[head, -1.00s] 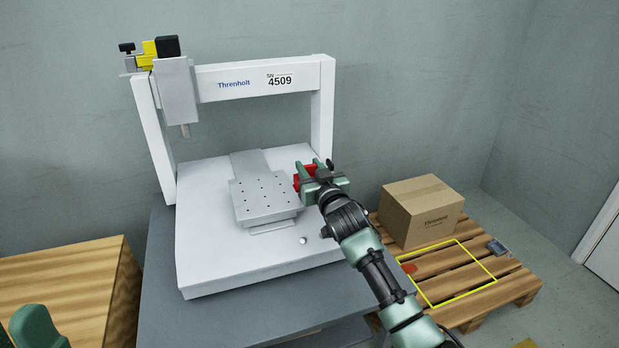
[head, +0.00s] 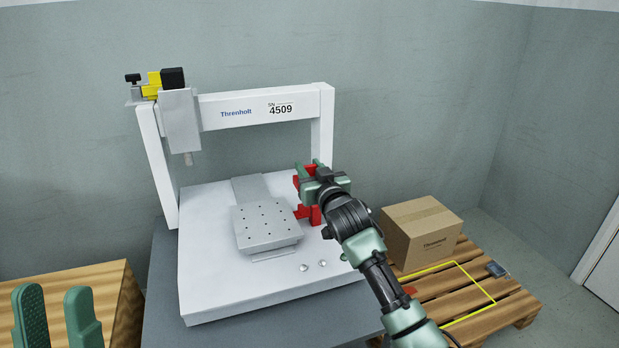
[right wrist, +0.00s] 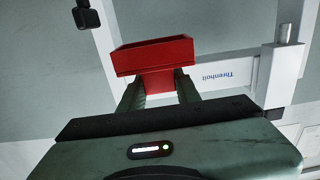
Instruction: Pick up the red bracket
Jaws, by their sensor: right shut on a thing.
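The red bracket (head: 315,216) is in my right gripper (head: 313,169), at the right side of the white gantry machine's base. The gripper hides part of it. In the right wrist view the bracket (right wrist: 152,57) shows as a wide red piece with a narrower part between the two green fingers (right wrist: 158,84). The fingers are shut on that part. The bracket appears to be held above the base; the exact gap cannot be told. My left gripper (head: 57,315) is at the lower left, with two green fingers apart and nothing between them.
The gantry frame (head: 260,110) spans behind the bracket. A perforated metal plate (head: 267,228) lies left of it. Two small round features (head: 313,265) are on the base. A cardboard box (head: 420,232) stands on a wooden pallet (head: 510,308) with a yellow outline. A wooden surface (head: 85,275) is at left.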

